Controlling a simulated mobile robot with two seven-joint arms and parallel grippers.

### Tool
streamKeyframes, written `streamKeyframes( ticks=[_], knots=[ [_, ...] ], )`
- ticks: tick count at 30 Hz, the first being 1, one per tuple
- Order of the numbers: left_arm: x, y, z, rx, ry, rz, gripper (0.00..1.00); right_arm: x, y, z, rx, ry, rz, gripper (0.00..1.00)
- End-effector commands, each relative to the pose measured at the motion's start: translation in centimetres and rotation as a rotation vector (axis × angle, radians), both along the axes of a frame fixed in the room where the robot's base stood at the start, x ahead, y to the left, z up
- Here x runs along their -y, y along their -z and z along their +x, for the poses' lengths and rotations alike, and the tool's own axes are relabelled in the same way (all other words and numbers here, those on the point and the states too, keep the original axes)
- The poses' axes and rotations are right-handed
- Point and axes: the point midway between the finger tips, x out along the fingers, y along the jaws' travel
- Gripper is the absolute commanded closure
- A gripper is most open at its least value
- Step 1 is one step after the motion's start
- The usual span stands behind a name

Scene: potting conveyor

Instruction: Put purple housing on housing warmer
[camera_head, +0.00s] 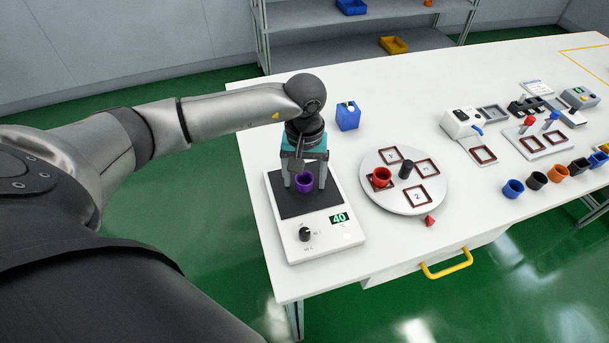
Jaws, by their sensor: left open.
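The purple housing (304,183) is a small cup standing upright on the dark plate of the housing warmer (294,204). The warmer is a white unit with a black knob and a display reading 40, at the table's left end. My left gripper (304,180) points down over the warmer, its fingers on either side of the purple housing. The gripper is open. Whether the fingertips touch the housing cannot be told. My right gripper is not in view.
A white turntable (436,190) with framed spots holds a red cup (380,177) and a black cylinder (405,169). A blue container (347,116) stands behind the warmer. Several coloured cups and small stations fill the right side. A red piece (430,221) lies near the front edge.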

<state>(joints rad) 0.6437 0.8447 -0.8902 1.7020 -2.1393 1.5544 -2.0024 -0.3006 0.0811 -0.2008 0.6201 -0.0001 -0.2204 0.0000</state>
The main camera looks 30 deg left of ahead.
Motion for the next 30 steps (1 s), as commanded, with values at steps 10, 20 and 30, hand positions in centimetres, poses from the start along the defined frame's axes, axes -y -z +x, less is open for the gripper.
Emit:
streamKeyframes(
  ticks=[10,20,30],
  knots=[
    [0.0,-3.2,0.2,0.007,0.002,0.000,0.22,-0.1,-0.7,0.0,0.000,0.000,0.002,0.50],
    [0.0,-10.1,0.1,0.004,0.001,0.000,0.22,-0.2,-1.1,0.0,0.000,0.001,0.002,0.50],
    [0.0,-12.4,0.0,0.000,0.000,-0.001,0.22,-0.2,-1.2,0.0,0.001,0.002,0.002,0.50]
  ],
)
